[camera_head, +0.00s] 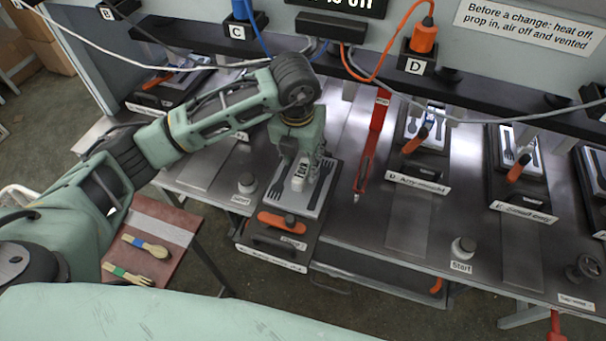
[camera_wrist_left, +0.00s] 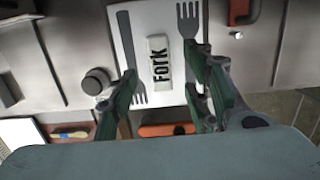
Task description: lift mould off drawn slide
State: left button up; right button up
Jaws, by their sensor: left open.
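The mould (camera_head: 314,204) is a pale metal plate with dark cutlery shapes and a raised white block marked "Fork" (camera_head: 300,176). It lies on the drawn slide (camera_head: 278,241), a dark carriage with an orange handle (camera_head: 282,222) pulled out towards me below station C. My left gripper (camera_head: 304,168) points down over the mould. In the left wrist view the mould (camera_wrist_left: 152,20) lies beneath my open left gripper (camera_wrist_left: 161,72), with the "Fork" block (camera_wrist_left: 160,60) between the spread fingers. I cannot tell whether the fingers touch it. My right gripper is not in view.
A red prop bar (camera_head: 371,147) stands right of the slide. Stations with other moulds (camera_head: 418,130) line the bench further right. A knob (camera_head: 246,183) is left of the slide. A side table (camera_head: 152,238) at lower left holds wooden cutlery (camera_head: 148,246). Cables hang across the back.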

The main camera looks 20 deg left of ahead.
aim_at(302, 169)
pick_arm(q)
jog(key=shift+f+p, duration=0.85)
jog(key=shift+f, duration=0.1)
jog(key=shift+w+f, duration=0.15)
jog(key=shift+f, duration=0.65)
jog(key=shift+w+f+p, duration=0.2)
jog(key=shift+f+p, duration=0.2)
jog(key=shift+f, duration=0.5)
jog(key=c, duration=1)
grip_shut()
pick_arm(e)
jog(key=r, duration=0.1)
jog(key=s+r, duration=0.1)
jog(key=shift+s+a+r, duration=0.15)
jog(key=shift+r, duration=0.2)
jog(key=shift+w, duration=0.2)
pick_arm(q)
jog(key=shift+w+r, duration=0.15)
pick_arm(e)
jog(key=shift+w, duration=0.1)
